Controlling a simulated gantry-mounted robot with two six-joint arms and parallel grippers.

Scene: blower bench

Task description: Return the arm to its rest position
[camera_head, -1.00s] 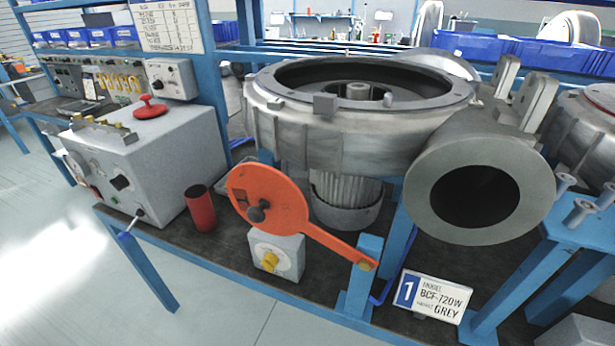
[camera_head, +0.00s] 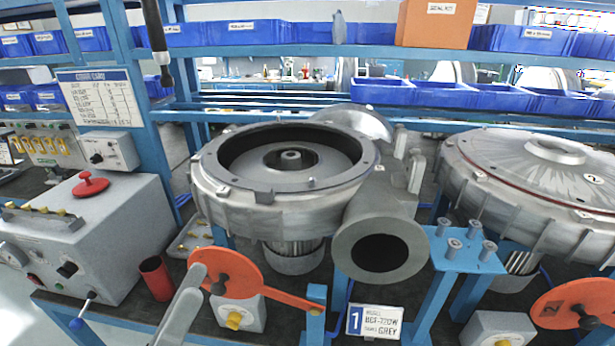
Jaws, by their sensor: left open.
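The rest of my left arm is out of the picture. My right gripper is not in view. The grey blower housing (camera_head: 215,205) stands open at the top on the bench, its round outlet (camera_head: 345,250) facing me. The orange lever (camera_head: 245,268) with a black knob is in front of it, its bar reaching right to a blue post.
A grey control box (camera_head: 120,235) with a red knob stands at left, beside a red cylinder (camera_head: 155,278). A "1" sign (camera_head: 375,321), a blue stand with bolts (camera_head: 465,262), a covered blower (camera_head: 545,185) and a second orange lever (camera_head: 580,303) are further right. A dark tool (camera_head: 155,35) hangs upper left.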

